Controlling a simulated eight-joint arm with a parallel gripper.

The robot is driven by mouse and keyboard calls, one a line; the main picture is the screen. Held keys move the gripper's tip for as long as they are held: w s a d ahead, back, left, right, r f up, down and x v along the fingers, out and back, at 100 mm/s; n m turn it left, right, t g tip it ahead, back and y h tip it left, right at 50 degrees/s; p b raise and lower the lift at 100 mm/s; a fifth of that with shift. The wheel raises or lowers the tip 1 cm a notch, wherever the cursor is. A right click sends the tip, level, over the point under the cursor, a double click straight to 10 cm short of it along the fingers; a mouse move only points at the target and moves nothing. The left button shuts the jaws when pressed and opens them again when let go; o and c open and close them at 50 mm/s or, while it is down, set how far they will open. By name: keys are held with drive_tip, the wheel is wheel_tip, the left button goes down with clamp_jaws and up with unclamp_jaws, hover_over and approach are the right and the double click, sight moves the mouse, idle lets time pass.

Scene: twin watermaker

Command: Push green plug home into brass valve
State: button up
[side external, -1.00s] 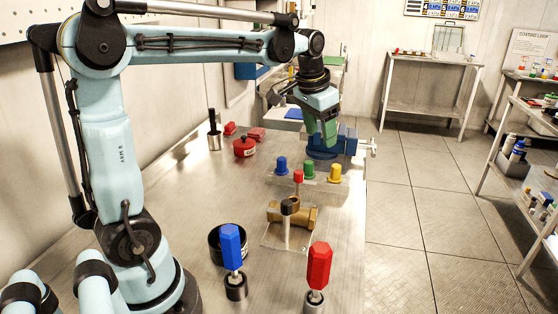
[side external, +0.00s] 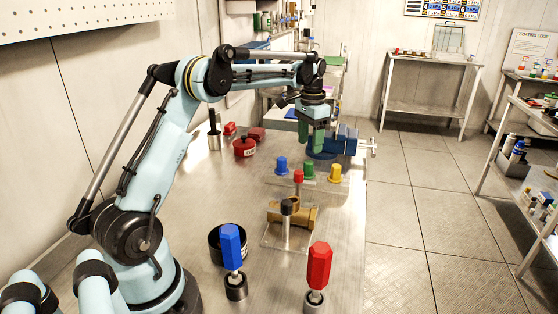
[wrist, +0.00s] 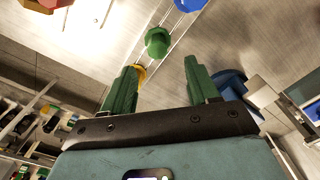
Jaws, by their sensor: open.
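The green plug (side external: 307,170) stands upright on a clear rack between the blue plug (side external: 281,165) and the yellow plug (side external: 335,173). In the wrist view the green plug (wrist: 158,42) lies beyond the fingertips, roughly centred between them. The brass valve (side external: 302,214) sits on a plate nearer the camera, with a black-topped post (side external: 287,208) in front hiding part of it. My gripper (side external: 311,150), with green fingers, is open and empty above and just behind the green plug. In the wrist view my gripper (wrist: 160,72) shows both fingers spread apart.
A small red plug (side external: 298,177) stands in front of the rack. A blue vise (side external: 340,142) is close behind my gripper. Blue (side external: 231,247) and red (side external: 319,266) hexagonal handles stand upright at the front. A red pot (side external: 244,147) is on the left.

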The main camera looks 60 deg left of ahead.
sight(309, 162)
drive_tip(key=shift+s+d+f, duration=0.1)
drive_tip(key=shift+f, duration=1.95)
drive_tip(key=shift+s+d+f, duration=0.1)
drive_tip(key=shift+f, duration=1.95)
clamp_jaws()
